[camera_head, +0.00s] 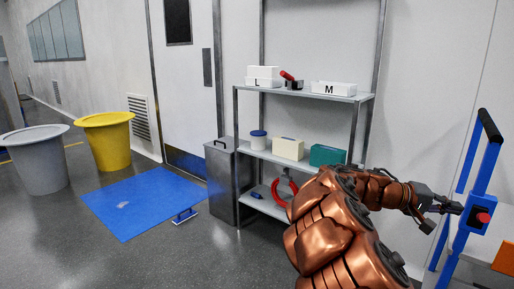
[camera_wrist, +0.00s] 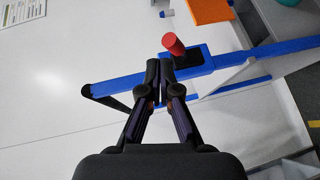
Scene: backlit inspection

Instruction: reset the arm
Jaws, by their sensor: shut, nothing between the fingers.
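My copper-coloured arm reaches to the right in the head view. My gripper (camera_head: 455,207) is at its end, close to a blue frame (camera_head: 487,165) with a red knob (camera_head: 483,217) on a dark block. In the wrist view my gripper (camera_wrist: 159,68) points at the blue bar (camera_wrist: 120,86), and its fingertips are together with nothing between them. The red knob (camera_wrist: 173,43) stands just beyond the fingertips. I cannot tell whether the fingertips touch the bar.
A grey shelf (camera_head: 357,98) with boxes stands behind my arm, left of the blue frame. An orange panel (camera_head: 504,257) is at the lower right. A grey bin (camera_head: 222,180), a blue mat (camera_head: 146,200), a yellow tub (camera_head: 106,140) and a grey tub (camera_head: 38,165) stand left. Floor in front is clear.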

